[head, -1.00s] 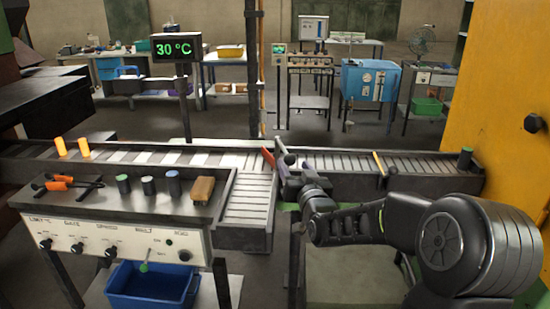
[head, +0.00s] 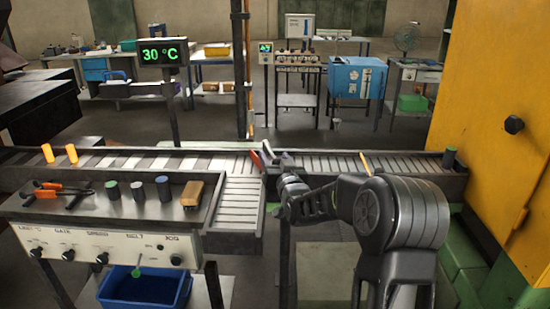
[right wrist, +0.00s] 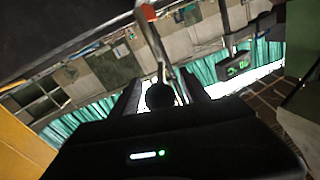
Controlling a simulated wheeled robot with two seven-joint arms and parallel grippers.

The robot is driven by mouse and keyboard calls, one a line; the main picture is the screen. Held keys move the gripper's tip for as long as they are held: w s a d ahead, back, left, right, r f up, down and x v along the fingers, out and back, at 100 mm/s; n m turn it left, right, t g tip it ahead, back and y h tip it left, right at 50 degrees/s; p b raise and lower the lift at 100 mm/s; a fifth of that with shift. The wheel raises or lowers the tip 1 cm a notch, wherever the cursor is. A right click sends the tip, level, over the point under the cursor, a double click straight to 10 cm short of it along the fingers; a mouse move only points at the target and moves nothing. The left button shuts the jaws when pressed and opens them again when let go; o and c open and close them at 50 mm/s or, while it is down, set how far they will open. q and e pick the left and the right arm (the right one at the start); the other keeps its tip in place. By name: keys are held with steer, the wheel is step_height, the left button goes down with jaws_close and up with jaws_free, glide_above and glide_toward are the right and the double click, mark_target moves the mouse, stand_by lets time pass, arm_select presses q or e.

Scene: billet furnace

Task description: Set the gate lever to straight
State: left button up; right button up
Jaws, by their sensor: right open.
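A red piece (head: 257,159), which looks like the gate lever, stands at the conveyor junction in the head view. My right gripper (head: 276,158) is just right of it, its jaws open. In the right wrist view, a metal rod with a red-orange tip (right wrist: 147,12) rises beyond the open fingers (right wrist: 163,92). A dark round knob (right wrist: 160,95) shows between the fingers. I cannot tell whether the fingers touch the rod, and my gripper partly hides the lever's base in the head view. My left gripper is out of view.
A roller conveyor (head: 325,164) runs right towards a yellow machine (head: 490,110). A bench with a control panel (head: 100,244) stands at the front left, bearing tongs (head: 60,189), several dark cylinders and a brown block (head: 192,193). A blue bin (head: 145,287) is below.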

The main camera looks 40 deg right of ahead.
jaws_close()
stand_by(0.5)
stand_by(0.8)
